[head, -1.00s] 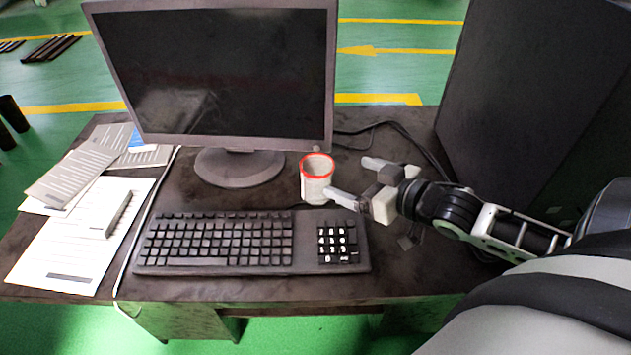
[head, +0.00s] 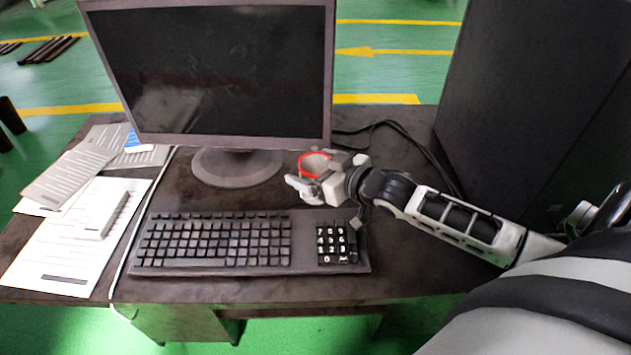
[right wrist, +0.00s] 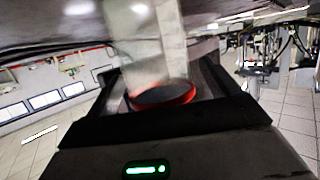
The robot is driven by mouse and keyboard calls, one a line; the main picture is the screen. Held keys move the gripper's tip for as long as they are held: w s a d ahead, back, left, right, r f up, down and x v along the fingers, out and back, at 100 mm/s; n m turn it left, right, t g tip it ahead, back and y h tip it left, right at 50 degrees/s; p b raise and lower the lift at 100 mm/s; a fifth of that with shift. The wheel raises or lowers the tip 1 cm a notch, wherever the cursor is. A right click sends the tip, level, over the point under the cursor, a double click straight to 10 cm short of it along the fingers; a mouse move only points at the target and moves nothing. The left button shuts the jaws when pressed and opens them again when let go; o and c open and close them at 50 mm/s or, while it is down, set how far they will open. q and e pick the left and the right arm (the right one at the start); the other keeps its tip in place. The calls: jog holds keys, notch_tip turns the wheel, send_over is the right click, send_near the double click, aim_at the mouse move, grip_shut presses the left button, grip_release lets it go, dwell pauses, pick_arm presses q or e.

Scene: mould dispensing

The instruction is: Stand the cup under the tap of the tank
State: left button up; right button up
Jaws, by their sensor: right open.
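The cup (head: 314,163) is light-coloured with a red rim. It stands on the desk in front of the monitor, its lower body mostly hidden by my right gripper. My right gripper (head: 317,176) is open, with its fingers around the cup's near and right sides in the head view. I cannot tell whether they touch it. In the right wrist view the cup (right wrist: 145,52) appears between the fingers, its red rim toward the palm. No tank or tap can be made out. My left gripper is not in view.
The monitor (head: 210,70) stands behind the cup and the keyboard (head: 215,243) lies in front of it. Papers (head: 75,235) cover the desk's left side. A large dark box (head: 520,90) stands at the right. Cables (head: 385,127) run behind the gripper.

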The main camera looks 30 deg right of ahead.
jog(key=c, duration=1.1)
jog(key=shift+r, duration=0.1)
jog(key=shift+c, duration=0.2)
